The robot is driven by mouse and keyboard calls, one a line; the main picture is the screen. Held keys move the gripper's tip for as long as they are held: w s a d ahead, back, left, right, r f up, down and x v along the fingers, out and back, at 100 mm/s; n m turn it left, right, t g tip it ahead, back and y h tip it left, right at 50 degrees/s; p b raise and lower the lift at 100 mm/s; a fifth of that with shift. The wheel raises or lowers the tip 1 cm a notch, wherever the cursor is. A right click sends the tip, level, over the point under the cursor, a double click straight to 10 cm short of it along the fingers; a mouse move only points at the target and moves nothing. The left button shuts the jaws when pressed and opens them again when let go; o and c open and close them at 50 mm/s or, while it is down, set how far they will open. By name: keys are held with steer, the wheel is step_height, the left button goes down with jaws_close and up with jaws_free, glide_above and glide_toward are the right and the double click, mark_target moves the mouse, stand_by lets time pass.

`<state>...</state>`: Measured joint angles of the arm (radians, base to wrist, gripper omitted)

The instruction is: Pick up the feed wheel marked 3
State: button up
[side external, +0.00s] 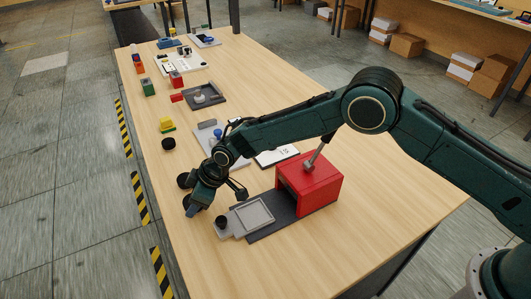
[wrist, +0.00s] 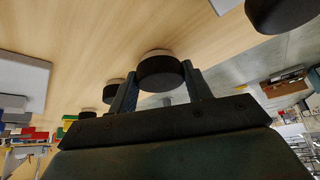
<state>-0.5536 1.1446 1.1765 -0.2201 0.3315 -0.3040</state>
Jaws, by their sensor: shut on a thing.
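My gripper (side external: 192,208) is low over the table near its left edge. In the wrist view my gripper (wrist: 163,88) is shut on a black round wheel (wrist: 160,73) with a pale rim, held between the two fingers. I cannot read any number on it, nor tell whether it touches the table. Other black wheels stand apart from it: one in the top right of the wrist view (wrist: 282,12), and smaller ones behind the left finger (wrist: 113,91). In the side view a wheel (side external: 168,144) lies beyond my gripper, and another (side external: 183,180) is close beside it.
A red press (side external: 312,185) with a lever stands right of my gripper, on a dark base. A grey tray plate (side external: 254,214) with a black knob (side external: 221,222) lies before it.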

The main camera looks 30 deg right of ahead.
step_height(320, 180, up, 20)
steer(key=shift+f, duration=0.2)
stand_by(0.4)
steer(key=shift+f, duration=0.1)
stand_by(0.4)
